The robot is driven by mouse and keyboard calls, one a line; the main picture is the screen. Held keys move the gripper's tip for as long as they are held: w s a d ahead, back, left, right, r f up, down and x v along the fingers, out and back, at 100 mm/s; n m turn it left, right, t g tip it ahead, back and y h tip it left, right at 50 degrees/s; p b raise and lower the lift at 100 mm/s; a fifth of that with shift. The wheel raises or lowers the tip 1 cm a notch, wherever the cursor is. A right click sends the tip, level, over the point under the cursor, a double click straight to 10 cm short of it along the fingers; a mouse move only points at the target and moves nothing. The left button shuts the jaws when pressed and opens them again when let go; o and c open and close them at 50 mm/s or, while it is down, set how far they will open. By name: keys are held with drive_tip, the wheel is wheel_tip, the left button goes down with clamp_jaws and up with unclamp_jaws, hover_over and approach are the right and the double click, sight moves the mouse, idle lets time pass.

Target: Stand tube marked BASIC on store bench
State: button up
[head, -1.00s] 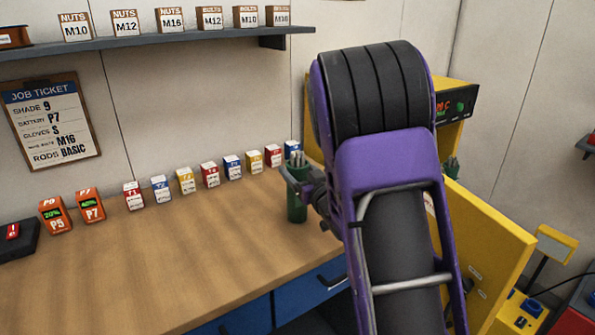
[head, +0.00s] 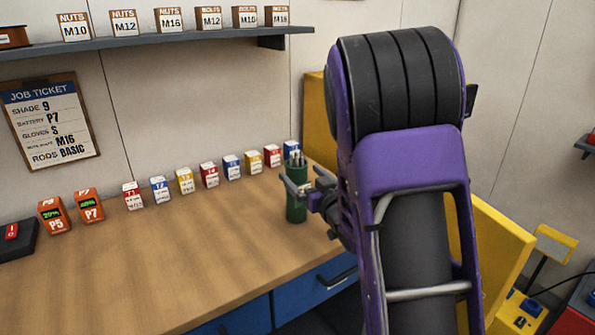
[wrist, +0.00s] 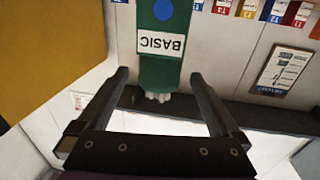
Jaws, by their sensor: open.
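The green tube marked BASIC (head: 296,207) stands upright on the wooden store bench (head: 190,255), near its right end, with grey rod ends showing at its top. Its white BASIC label shows upside down in the wrist view (wrist: 161,42). My gripper (head: 293,181) is open and comes at the tube from the right. In the wrist view my two fingers (wrist: 160,73) point toward the tube, one to each side, with gaps between them and it. One finger hides part of the tube in the head view.
A row of small coloured boxes (head: 209,175) runs along the back of the bench. Orange batteries (head: 90,205) stand at the left. A shelf (head: 150,42) with nut and bolt boxes hangs above. A yellow cabinet (head: 500,240) is at the right. The bench's middle is clear.

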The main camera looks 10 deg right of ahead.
drive_tip(key=v, duration=0.8)
drive_tip(key=shift+s, duration=0.25)
drive_tip(key=shift+d, duration=0.1)
